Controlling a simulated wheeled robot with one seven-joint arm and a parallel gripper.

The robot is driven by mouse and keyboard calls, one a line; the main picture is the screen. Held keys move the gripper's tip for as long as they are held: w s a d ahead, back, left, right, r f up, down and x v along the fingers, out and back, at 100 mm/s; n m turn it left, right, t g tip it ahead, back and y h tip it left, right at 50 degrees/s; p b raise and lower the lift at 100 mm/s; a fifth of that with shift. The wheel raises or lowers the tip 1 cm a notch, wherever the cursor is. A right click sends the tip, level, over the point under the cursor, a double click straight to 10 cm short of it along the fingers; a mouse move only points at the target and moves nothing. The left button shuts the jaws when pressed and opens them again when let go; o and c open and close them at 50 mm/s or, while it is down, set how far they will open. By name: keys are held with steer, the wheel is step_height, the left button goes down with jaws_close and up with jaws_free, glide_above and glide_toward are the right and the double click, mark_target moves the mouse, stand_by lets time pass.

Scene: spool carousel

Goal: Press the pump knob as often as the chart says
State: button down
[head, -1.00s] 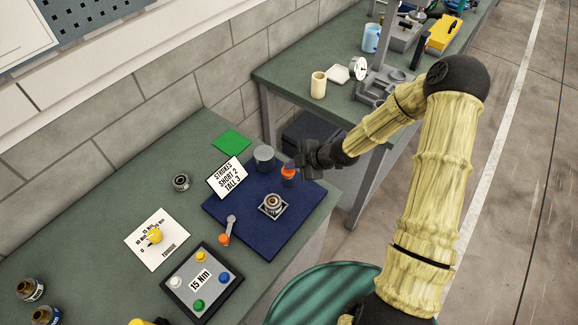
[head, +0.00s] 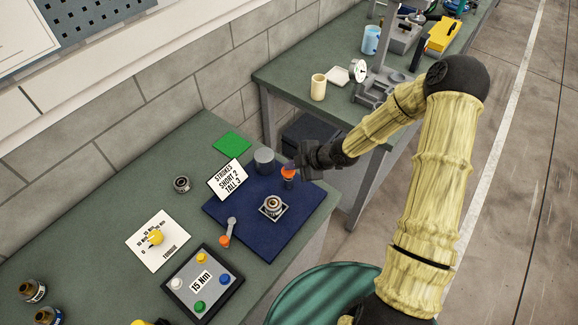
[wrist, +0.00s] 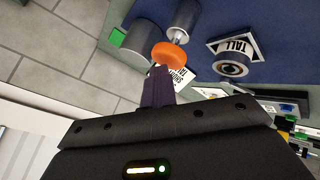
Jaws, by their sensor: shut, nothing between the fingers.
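The orange pump knob (head: 289,173) sits on top of the pump at the right back of the blue mat (head: 250,232). In the wrist view the orange knob (wrist: 170,56) sits on a rod from a grey cylinder (wrist: 184,17). My gripper (head: 293,165) is shut and empty; its dark purple fingers (wrist: 158,86) end right at the knob's edge. I cannot tell whether they touch it. The chart (head: 228,179) reads "STROKES SHORT 2 TALL 3". A round metal part (head: 273,204) stands on a square plate; in the wrist view a "TALL" label (wrist: 237,46) lies beside that part (wrist: 231,69).
A grey cup (head: 264,161) stands close left of the pump. A small lever with an orange end (head: 225,241) is on the mat's front. A button box reading "15 Nm" (head: 201,281) and a torque dial card (head: 158,240) lie left. The bench edge is right of the mat.

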steer(key=shift+r+p, duration=0.7)
steer(key=shift+r, duration=0.35)
step_height(320, 180, up, 5)
steer(key=p, duration=0.4)
stand_by(2.3)
